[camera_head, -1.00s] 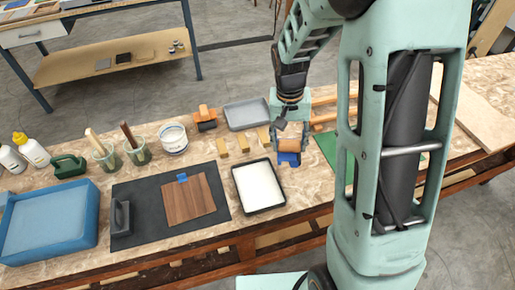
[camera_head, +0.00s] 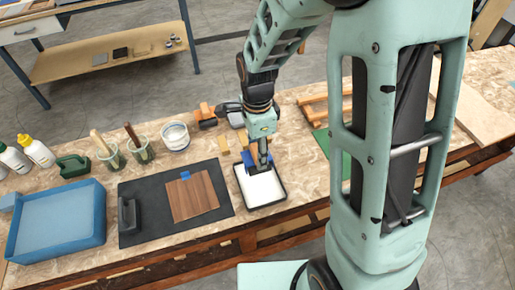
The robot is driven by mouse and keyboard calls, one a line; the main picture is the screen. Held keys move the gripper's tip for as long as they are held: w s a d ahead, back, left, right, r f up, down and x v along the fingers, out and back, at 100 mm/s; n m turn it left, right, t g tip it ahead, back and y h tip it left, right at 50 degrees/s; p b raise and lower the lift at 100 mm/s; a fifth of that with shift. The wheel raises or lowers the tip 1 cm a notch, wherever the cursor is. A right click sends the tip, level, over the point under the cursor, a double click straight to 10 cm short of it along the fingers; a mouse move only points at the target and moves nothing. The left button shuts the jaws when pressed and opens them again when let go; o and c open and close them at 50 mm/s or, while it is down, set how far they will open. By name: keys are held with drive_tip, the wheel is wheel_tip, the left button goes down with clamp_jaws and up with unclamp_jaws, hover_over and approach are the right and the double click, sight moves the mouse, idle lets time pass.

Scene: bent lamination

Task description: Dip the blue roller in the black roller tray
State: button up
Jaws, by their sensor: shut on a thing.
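The black roller tray (camera_head: 262,201) lies on the workbench right of the dark mat, with white liquid or a white surface inside it. My gripper (camera_head: 264,160) is over the back part of this tray, pointing down. It is shut on the blue roller (camera_head: 257,168), which shows as a small blue patch at the tray's back edge. My gripper hides part of the roller, and I cannot tell whether the roller touches the white.
Left of the tray are a dark mat (camera_head: 143,195) with a wooden board (camera_head: 193,197) and a black-handled tool (camera_head: 127,214). A blue bin (camera_head: 53,235) stands at far left. Pots with brushes (camera_head: 137,149), a white tub (camera_head: 175,135) and an orange tool (camera_head: 205,114) stand behind.

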drive_tip(key=shift+f+b, duration=2.55)
drive_tip(key=shift+f, duration=0.9)
drive_tip(key=shift+r, duration=0.1)
drive_tip(key=shift+r+p, duration=2.25)
drive_tip(key=shift+r, duration=0.85)
